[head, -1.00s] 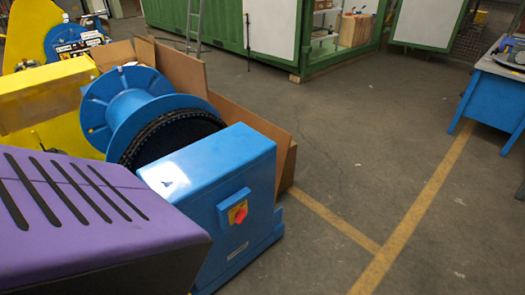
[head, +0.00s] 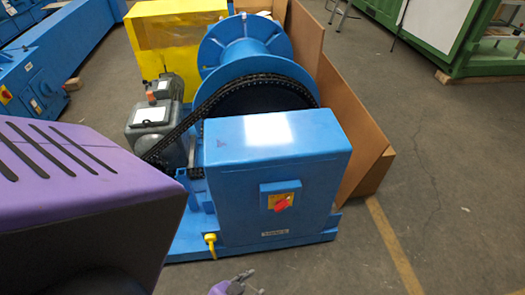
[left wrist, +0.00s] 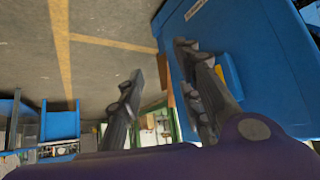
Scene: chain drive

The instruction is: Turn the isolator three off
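The isolator is a red rotary handle on a yellow plate (head: 281,203), set in a small blue box on the front of the blue cabinet (head: 237,222). Its red handle sits at a slant. My left gripper (head: 256,282) shows at the bottom edge of the head view, below and in front of the cabinet, apart from the isolator. In the left wrist view its two fingers (left wrist: 160,62) stand apart with nothing between them. My right gripper is not in view.
A chain (head: 185,125) runs between the grey motor (head: 152,115) and the blue drum (head: 245,50). A yellow fitting (head: 211,244) sticks out at the cabinet's lower left. A brown board (head: 345,120) stands behind right. Another blue machine (head: 50,65) is at left.

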